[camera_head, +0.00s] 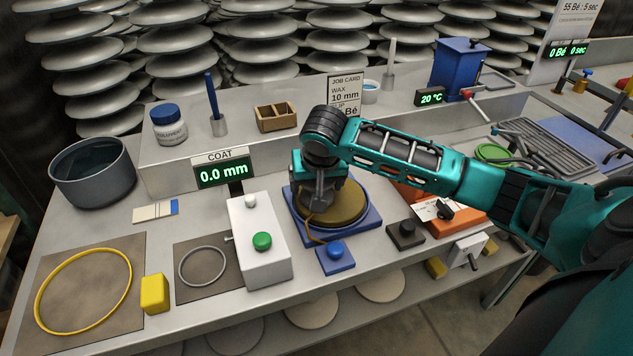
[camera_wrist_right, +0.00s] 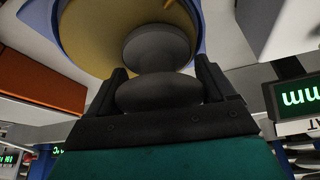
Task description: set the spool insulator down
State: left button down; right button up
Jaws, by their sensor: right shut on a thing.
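The spool insulator (camera_wrist_right: 157,48) is a dark grey piece with two rounded flanges, held between the fingers of my right gripper (camera_wrist_right: 160,78) in the wrist view. In the head view my right gripper (camera_head: 318,205) points down over the left part of a round yellow-brown surface (camera_head: 347,203) in a blue square-based unit (camera_head: 365,233). There the gripper mostly hides the spool. The same round surface (camera_wrist_right: 85,35) lies beyond the spool in the wrist view. I cannot tell whether the spool touches it. My left gripper is not in view.
A white box with a green button (camera_head: 262,241) stands left of the blue unit, with a COAT display reading 0.0 mm (camera_head: 222,172) behind. A blue button block (camera_head: 336,257) and dark block (camera_head: 405,234) sit in front. A yellow ring (camera_head: 84,291) lies on a mat at left.

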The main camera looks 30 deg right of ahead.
jog(key=o, duration=1.2)
jog(key=shift+f, duration=0.1)
jog(key=p+v, duration=0.2)
jog(key=v, duration=1)
jog(key=shift+a, duration=0.1)
